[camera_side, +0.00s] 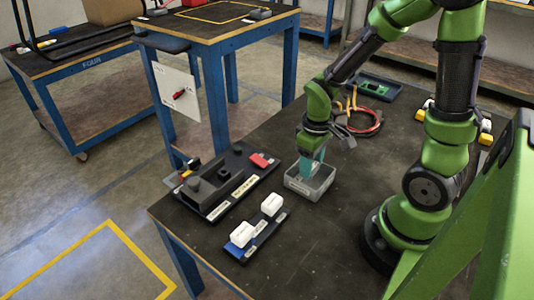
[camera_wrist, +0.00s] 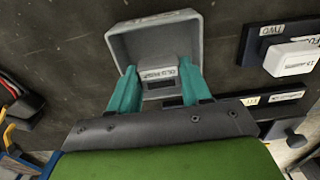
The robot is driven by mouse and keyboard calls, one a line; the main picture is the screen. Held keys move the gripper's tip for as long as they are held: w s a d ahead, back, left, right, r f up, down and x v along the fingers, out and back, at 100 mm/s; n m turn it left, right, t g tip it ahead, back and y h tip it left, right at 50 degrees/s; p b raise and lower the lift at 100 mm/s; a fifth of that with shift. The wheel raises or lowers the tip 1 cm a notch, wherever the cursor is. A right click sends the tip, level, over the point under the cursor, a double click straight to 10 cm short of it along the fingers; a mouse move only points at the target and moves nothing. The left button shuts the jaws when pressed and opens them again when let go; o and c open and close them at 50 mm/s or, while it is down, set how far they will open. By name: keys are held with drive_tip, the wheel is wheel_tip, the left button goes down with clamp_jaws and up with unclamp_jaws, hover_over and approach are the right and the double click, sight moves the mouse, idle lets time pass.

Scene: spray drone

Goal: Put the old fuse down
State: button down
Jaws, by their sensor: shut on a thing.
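My gripper (camera_side: 318,162) points down over a small grey tray (camera_side: 303,190) on the dark table, its teal fingertips at or inside the tray's opening. In the wrist view, my gripper (camera_wrist: 157,88) is shut on the old fuse (camera_wrist: 157,74), a pale grey block with a lettered label between the fingers. The tray (camera_wrist: 120,47) shows behind it. The side view mostly hides the fuse behind the fingers and tray walls. I cannot tell whether the fuse touches the tray floor.
A rack with two white fuses (camera_side: 257,230) lies left of the tray, nearer the side camera. A dark fuse holder block (camera_side: 222,185) with a red part stands at the left. A coil of red cable (camera_side: 362,124) and a dark tray (camera_side: 375,88) lie behind. The front table area is clear.

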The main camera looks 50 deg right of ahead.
drive_tip(key=shift+f, duration=0.65)
drive_tip(key=shift+f, duration=0.2)
drive_tip(key=c, duration=0.5)
unclamp_jaws()
wheel_tip(320, 180, up, 12)
drive_tip(key=s+a+r+m+t+y, duration=0.2)
drive_tip(key=a+r+m+t, duration=0.2)
drive_tip(key=a+r+t, duration=0.3)
wheel_tip(320, 180, up, 3)
drive_tip(key=shift+s+a+f, duration=0.2)
drive_tip(key=shift+a, duration=0.2)
